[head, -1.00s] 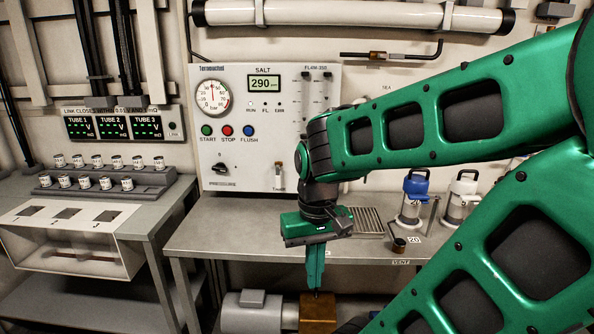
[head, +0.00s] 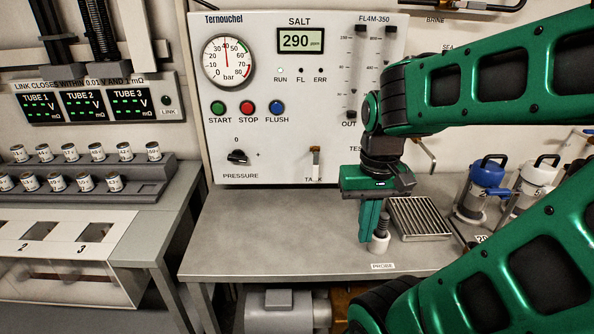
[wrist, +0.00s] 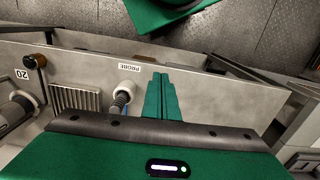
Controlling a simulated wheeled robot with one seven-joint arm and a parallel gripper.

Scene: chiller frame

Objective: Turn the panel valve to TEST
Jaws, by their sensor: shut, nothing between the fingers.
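The panel valve (head: 316,159) is a small lever on the lower part of the white panel (head: 265,150). Its pale end hangs down over the partly covered TANK label. The TEST label (head: 350,148) is up and to the right of it, partly cut off by my arm. My gripper (head: 367,240) is shut and empty, fingers pointing down, right of and in front of the valve. It is above the bench beside the probe (head: 381,232). In the wrist view, the shut fingers (wrist: 160,76) are right of the probe (wrist: 121,101). The valve is not in the wrist view.
The bench (head: 270,235) is clear on the left and below the panel. A slatted grate (head: 418,218) and blue-topped canister (head: 485,190) stand to the right. The pressure knob (head: 237,157) is left of the valve. A rack of small cans (head: 85,165) stands further left.

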